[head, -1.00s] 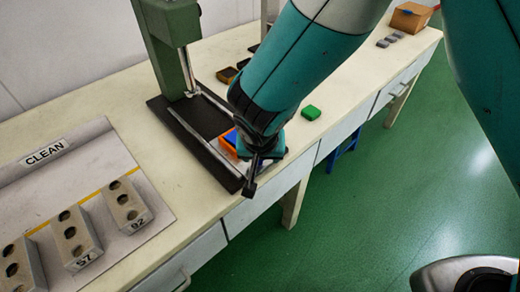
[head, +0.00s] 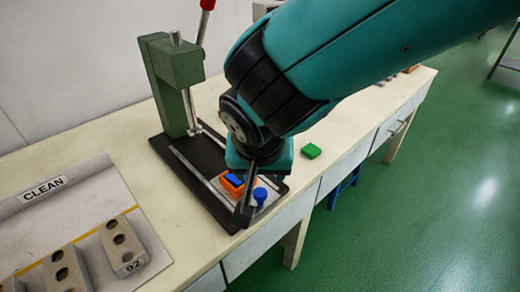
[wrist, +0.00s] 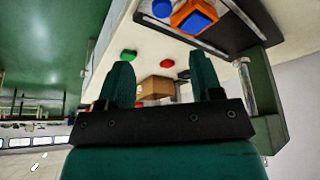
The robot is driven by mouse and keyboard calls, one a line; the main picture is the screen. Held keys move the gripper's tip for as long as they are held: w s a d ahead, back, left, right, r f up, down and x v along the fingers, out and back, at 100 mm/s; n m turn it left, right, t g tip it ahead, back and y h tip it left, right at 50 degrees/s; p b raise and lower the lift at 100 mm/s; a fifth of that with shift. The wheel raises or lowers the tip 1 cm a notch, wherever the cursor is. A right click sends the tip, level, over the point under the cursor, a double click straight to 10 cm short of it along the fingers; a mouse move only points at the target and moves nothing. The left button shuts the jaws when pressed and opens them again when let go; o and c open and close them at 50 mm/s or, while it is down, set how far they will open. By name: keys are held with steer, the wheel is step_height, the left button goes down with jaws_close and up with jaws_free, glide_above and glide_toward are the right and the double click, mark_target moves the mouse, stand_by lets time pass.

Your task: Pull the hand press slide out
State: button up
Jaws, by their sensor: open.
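The hand press has a green column (head: 173,85) and a black base (head: 188,172) with two metal rails. Near the front of the base, the pale slide plate (head: 222,188) carries an orange mould (head: 231,189) with a blue block (head: 236,180) on it. A blue knob (head: 260,196) stands at the front of the slide. My gripper (head: 247,200) is over the front of the base beside the knob, with its head partly covering the slide. In the wrist view, the gripper (wrist: 160,72) is open and empty, and the blue knob (wrist: 162,8) lies beyond the fingertips.
A green block (head: 311,151) lies on the bench to the right of the press. Grey moulds (head: 123,245) stand on the CLEAN mat at left. The wrist view shows a red item (wrist: 167,64) and a cardboard box (wrist: 155,88). Green floor is clear in front.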

steer(key=shift+v, duration=1.5)
steer(key=s+d+r+n+g+y+p, duration=0.1)
steer(key=s+d+r+n+g+y, duration=0.1)
steer(key=s+d, duration=0.4)
steer(key=s+d+r+n+g+y+p, duration=0.2)
steer(key=s+d+r+n, duration=0.3)
steer(key=d+r, duration=0.2)
steer(key=shift+s+d+n, duration=0.3)
steer(key=shift+s+d, duration=0.1)
steer(key=shift+d, duration=0.7)
